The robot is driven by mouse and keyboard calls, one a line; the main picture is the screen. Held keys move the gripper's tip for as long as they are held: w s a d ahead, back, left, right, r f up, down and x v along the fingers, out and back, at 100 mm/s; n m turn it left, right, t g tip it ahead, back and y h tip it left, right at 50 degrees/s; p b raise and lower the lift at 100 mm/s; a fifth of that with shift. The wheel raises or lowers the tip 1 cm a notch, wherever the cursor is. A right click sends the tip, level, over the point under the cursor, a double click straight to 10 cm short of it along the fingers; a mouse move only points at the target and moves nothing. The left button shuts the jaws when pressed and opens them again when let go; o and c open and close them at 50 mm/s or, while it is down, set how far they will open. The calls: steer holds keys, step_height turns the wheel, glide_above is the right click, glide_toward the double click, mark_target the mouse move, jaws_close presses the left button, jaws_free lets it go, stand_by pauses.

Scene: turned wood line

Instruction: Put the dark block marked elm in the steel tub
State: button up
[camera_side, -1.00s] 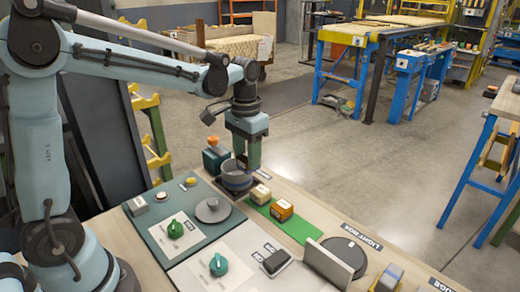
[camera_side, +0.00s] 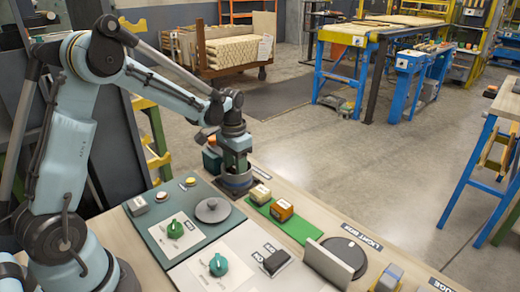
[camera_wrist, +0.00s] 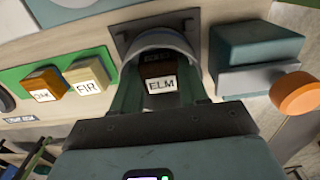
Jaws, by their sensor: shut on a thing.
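The dark brown block marked ELM (camera_wrist: 160,72) shows in the wrist view between the two fingers of my gripper (camera_wrist: 159,80). My gripper is shut on it, with the white label facing the wrist camera. The round grey steel tub (camera_wrist: 160,39) is right around the fingertips, and the block is at or inside its mouth; how deep it hangs I cannot tell. In the side view my gripper (camera_side: 237,178) is low at the tub, hiding most of it, and the block is not visible there.
A green strip (camera_side: 298,226) beside the tub holds a block marked FIR (camera_wrist: 87,86) and an orange-brown block (camera_wrist: 46,84). A teal box (camera_wrist: 255,50) with an orange knob (camera_wrist: 296,94) stands on the tub's other side. Panels with a green dial (camera_side: 175,228) lie in front.

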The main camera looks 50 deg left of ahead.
steer(key=shift+f, duration=0.3)
steer(key=shift+f, duration=0.3)
steer(key=o, duration=0.8)
steer(key=shift+c, duration=0.2)
step_height(320, 180, up, 13)
steer(key=s+d+f+t, duration=0.1)
steer(key=s+d+t, duration=0.6)
steer(key=s+d, duration=0.4)
steer(key=shift+s, duration=0.95)
